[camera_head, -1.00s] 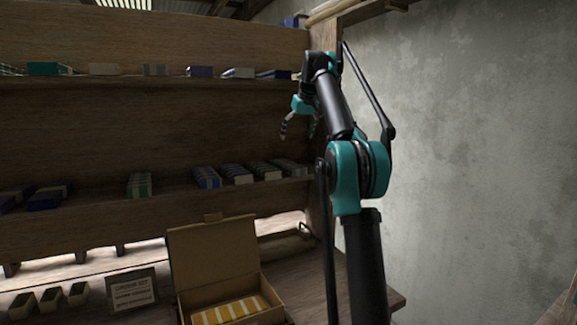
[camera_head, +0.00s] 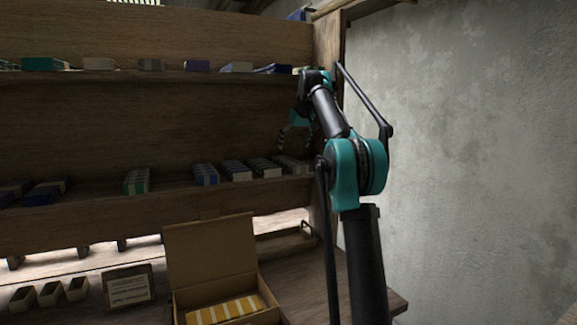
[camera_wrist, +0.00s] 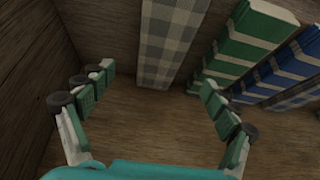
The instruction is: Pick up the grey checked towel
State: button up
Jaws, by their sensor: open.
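The grey checked towel (camera_wrist: 172,40) shows in the wrist view as a folded strip at the top middle, lying on a wooden shelf. In the head view, a greyish folded towel (camera_head: 291,164) lies at the right end of the middle shelf, beside the upright. My gripper (camera_wrist: 155,80) is open and empty, its two fingers spread to either side of the towel's line. The towel's near end lies around or just beyond the fingertips, and no contact shows. In the head view my gripper (camera_head: 296,140) hangs just above the towel.
A green striped towel (camera_wrist: 240,45) and a blue striped towel (camera_wrist: 285,75) lie close beside it. The shelf's right upright (camera_head: 326,120) is close to my gripper. The upper shelf (camera_head: 150,75) holds more cloths. An open cardboard box (camera_head: 212,255) with a yellow striped cloth stands below.

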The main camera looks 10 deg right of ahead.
aim_at(288, 160)
jog(key=shift+x, duration=3.85)
jog(key=shift+a, duration=0.1)
jog(key=c, duration=1.3)
